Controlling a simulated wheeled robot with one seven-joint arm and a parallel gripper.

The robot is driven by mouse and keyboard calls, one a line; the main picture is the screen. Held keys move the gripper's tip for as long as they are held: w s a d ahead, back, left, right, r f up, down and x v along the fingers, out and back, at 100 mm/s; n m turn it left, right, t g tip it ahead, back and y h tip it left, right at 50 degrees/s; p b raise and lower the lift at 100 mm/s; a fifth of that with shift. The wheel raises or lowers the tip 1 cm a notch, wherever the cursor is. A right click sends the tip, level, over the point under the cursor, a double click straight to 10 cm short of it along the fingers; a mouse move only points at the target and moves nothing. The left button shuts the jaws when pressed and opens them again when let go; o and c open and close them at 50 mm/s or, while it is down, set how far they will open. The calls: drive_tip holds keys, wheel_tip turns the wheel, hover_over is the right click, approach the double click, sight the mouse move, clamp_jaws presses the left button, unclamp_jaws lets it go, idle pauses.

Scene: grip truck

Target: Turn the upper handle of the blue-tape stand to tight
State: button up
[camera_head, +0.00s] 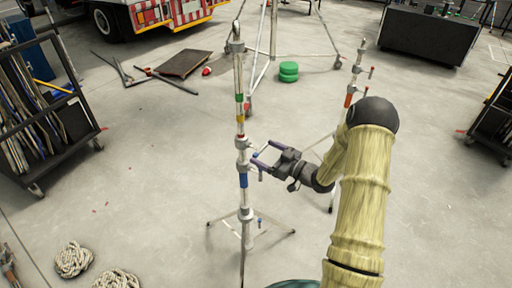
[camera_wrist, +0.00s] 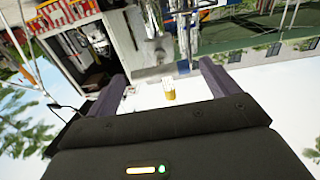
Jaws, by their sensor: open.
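The blue-tape stand (camera_head: 243,181) stands upright on splayed legs in the middle of the head view.
Another stand with orange tape (camera_head: 348,100) is behind my arm on the right. A loaded cart (camera_head: 70,135) is at left, coiled ropes (camera_head: 73,259) at bottom left. A dark flat board (camera_head: 184,64) and green discs (camera_head: 289,71) lie farther back. The floor left of the stand is mostly clear.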

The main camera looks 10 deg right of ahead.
sight(263, 151)
drive_tip(key=x, duration=0.4)
drive_tip(key=shift+w+a, duration=0.1)
drive_tip(key=shift+w, duration=0.15)
drive_tip(key=c, duration=1)
